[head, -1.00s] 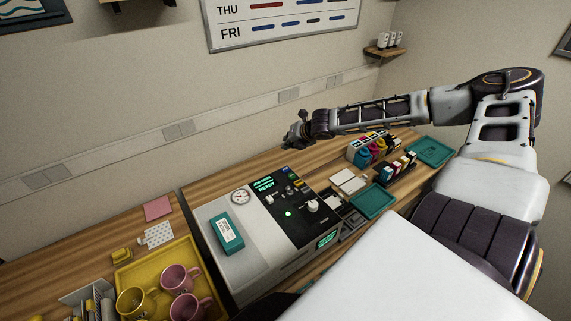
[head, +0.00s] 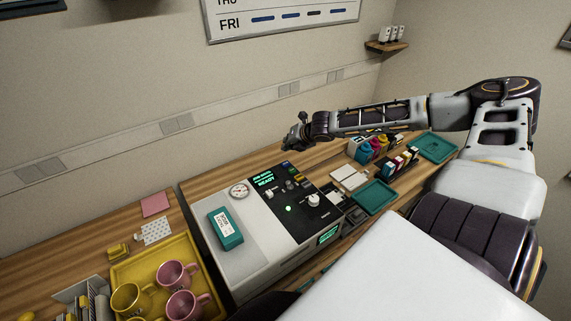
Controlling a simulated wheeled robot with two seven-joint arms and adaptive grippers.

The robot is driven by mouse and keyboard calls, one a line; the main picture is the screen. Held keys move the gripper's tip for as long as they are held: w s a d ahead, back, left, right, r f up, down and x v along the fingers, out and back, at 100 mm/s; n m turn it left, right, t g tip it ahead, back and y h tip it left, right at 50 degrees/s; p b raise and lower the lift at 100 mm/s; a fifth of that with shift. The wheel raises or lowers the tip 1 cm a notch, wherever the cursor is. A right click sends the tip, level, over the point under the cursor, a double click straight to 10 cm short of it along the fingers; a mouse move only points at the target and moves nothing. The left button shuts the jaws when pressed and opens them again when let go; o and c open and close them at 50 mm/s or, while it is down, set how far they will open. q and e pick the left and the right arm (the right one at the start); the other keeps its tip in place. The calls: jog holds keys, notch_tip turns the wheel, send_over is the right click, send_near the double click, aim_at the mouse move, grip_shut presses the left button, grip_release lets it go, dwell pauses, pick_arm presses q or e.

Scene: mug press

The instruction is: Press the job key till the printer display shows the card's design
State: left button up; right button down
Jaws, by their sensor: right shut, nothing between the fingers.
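The printer (head: 220,260) is a light grey machine with a black control panel, standing on the wooden counter. Its panel display (head: 264,178) shows small green text that includes READY. Several small keys (head: 294,179) sit beside the display; I cannot read which is the job key. A second small green display (head: 328,235) is on the front face, too small to read. My right gripper (head: 289,142) is shut and empty, above and behind the panel, apart from it. I cannot make out a card with a design. My left gripper is out of view.
A teal box with a white label (head: 225,226) lies on the printer, near a round gauge (head: 239,190). A yellow tray (head: 196,259) with mugs stands left. Ink bottles (head: 366,149) and teal trays (head: 375,197) are to the right. The wall rises behind the counter.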

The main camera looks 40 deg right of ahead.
aim_at(287, 162)
jog(key=shift+f+b, duration=2.15)
jog(key=shift+f, duration=0.3)
jog(key=shift+f, duration=0.15)
jog(key=shift+f+b, duration=0.3)
jog(key=shift+b, duration=0.2)
jog(key=shift+f+b, duration=0.5)
dwell(1.2)
dwell(0.4)
jog(key=shift+r+p, duration=0.85)
jog(key=shift+r, duration=0.1)
jog(key=shift+r, duration=0.1)
jog(key=shift+r+p, duration=2.3)
jog(key=shift+r, duration=0.15)
